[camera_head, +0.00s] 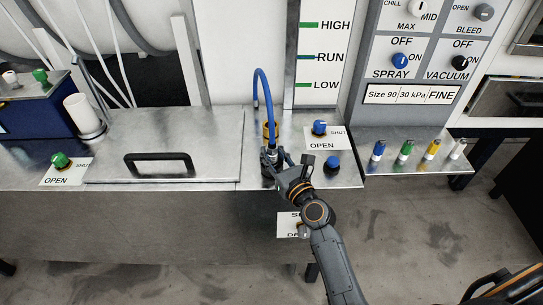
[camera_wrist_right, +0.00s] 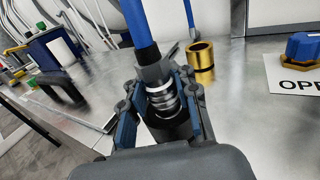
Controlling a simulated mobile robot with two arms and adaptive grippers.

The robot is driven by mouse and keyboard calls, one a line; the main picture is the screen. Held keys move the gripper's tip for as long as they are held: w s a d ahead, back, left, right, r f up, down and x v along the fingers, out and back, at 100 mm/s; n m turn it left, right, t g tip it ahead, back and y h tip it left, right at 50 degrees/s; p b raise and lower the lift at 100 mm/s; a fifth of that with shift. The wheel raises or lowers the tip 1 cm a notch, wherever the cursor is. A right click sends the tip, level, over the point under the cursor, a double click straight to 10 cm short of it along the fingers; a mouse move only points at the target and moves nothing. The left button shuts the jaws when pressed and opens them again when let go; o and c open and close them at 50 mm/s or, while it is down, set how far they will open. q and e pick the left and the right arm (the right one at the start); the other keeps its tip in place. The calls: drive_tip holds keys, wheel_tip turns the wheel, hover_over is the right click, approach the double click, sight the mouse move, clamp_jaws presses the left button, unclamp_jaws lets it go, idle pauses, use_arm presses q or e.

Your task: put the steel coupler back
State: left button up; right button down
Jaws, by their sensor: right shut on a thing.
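The steel coupler (camera_wrist_right: 160,95) is a ribbed silvery fitting on the end of a blue hose (camera_head: 260,88). My right gripper (camera_head: 274,163) is shut on it, with a finger on each side in the right wrist view. The hose arches up from the coupler and back down behind it. A dark round piece (camera_wrist_right: 172,127) sits directly below the coupler between the fingers; I cannot tell whether the two are joined. A brass fitting (camera_wrist_right: 201,62) stands on the steel bench just beyond the coupler. My left gripper is not in view.
A blue knob (camera_head: 320,127) with an OPEN/SHUT label and a dark blue button (camera_head: 332,165) are right of the gripper. A black-handled lid (camera_head: 160,163) lies left. Several coloured plugs (camera_head: 405,150) stand on the right shelf. The front bench edge is close below the gripper.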

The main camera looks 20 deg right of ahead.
drive_tip(key=c, duration=1)
unclamp_jaws()
drive_tip(key=shift+f, duration=0.1)
drive_tip(key=shift+s, duration=0.2)
drive_tip(key=shift+s+d+r+b, duration=0.1)
drive_tip(key=shift+s+d+b, duration=0.25)
drive_tip(key=shift+s, duration=1.55)
drive_tip(key=shift+s+d+r+b, duration=0.15)
drive_tip(key=shift+s+d, duration=0.25)
drive_tip(key=shift+s, duration=1.55)
drive_tip(key=shift+s+d+f+b, duration=0.1)
drive_tip(key=shift+s+d+b, duration=0.25)
drive_tip(key=shift+s, duration=1.55)
